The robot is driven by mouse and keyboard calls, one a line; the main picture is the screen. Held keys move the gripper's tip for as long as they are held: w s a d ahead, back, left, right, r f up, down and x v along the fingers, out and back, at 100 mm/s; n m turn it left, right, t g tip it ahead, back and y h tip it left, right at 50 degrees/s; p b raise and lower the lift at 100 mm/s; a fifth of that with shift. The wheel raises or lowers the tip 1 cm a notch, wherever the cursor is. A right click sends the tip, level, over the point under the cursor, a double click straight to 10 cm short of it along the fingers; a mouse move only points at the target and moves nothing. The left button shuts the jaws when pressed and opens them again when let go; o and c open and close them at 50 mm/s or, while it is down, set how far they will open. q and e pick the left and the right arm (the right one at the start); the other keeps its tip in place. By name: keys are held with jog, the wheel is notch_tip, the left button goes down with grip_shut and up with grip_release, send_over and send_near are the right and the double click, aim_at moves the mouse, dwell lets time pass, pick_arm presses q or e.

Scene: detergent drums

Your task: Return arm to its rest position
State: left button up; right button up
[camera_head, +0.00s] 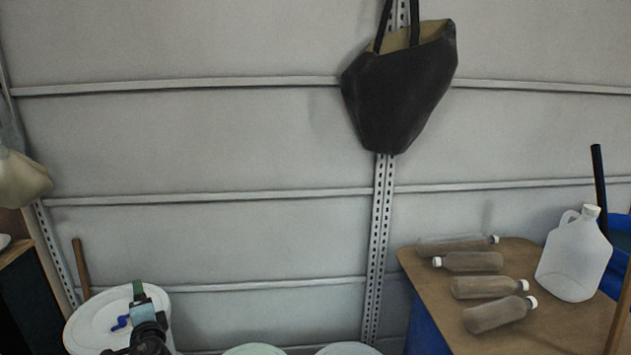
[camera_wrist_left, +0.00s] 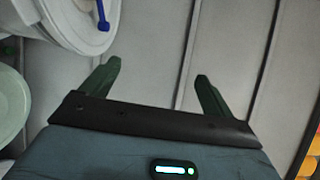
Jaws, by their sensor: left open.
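My left gripper (camera_head: 138,286) is at the lower left in the head view, in front of a white-lidded drum (camera_head: 88,322). In the left wrist view its two dark green fingers (camera_wrist_left: 158,70) stand wide apart with nothing between them. A blue piece (camera_head: 121,323) lies on the drum's lid. In the left wrist view a white drum (camera_wrist_left: 75,30) with a blue part (camera_wrist_left: 103,16) is at the upper left, beside the fingers. My right gripper is not in view.
A pale green lid (camera_head: 255,350) and a white lid (camera_head: 346,350) show at the bottom edge. A wooden table (camera_head: 560,330) at right holds several bottles and a clear jug (camera_head: 574,258). A black bag (camera_head: 400,90) hangs on the grey wall.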

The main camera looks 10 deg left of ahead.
pick_arm(q)
jog(key=w+d+f+n+t+h, duration=0.1)
jog(key=w+d+f+n+h, duration=0.1)
jog(key=d+n+h, duration=0.3)
jog(key=w+d+f+n+t+h, duration=0.1)
jog(key=w+d+f+n+h, duration=0.1)
jog(key=d+h, duration=0.35)
jog(key=s+d+f+g, duration=0.1)
jog(key=s+d+f, duration=0.5)
jog(key=s+f, duration=0.3)
jog(key=s+d+f+g+h, duration=0.1)
jog(key=s+d+f, duration=0.2)
jog(key=s, duration=0.9)
jog(key=s+d+f+n+g+h, duration=0.1)
jog(key=s+d+f, duration=0.3)
jog(key=s, duration=0.8)
jog(key=s+d+f+g+h, duration=0.1)
jog(key=s+d+f+g, duration=0.2)
jog(key=s, duration=0.9)
jog(key=d, duration=0.3)
jog(key=shift+s+f, duration=0.15)
jog(key=shift+f, duration=0.2)
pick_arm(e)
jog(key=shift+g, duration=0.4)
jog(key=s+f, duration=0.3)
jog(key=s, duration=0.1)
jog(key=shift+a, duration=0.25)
